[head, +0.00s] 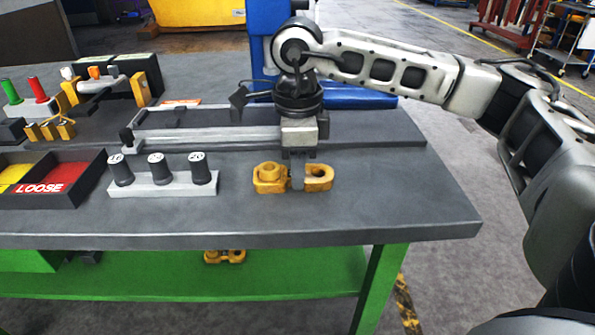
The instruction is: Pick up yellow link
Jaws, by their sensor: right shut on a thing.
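A yellow link (269,178) with rounded ends and a hole at its right end lies at the front of the grey bench top (350,214). My right gripper (297,172) comes down over the middle of the link from above and is shut on it. The gripper's fingers hide the link's middle. I cannot tell whether the link is lifted off the bench. Another yellow link-like part (225,256) lies on the green lower shelf (300,284). My left gripper is not in view.
A pale rack with several dark knobbed cylinders (157,169) stands left of the link. Trays (97,180), one marked LOOSE, lie further left. A metal rail fixture (200,137) runs behind. The bench's right end is clear.

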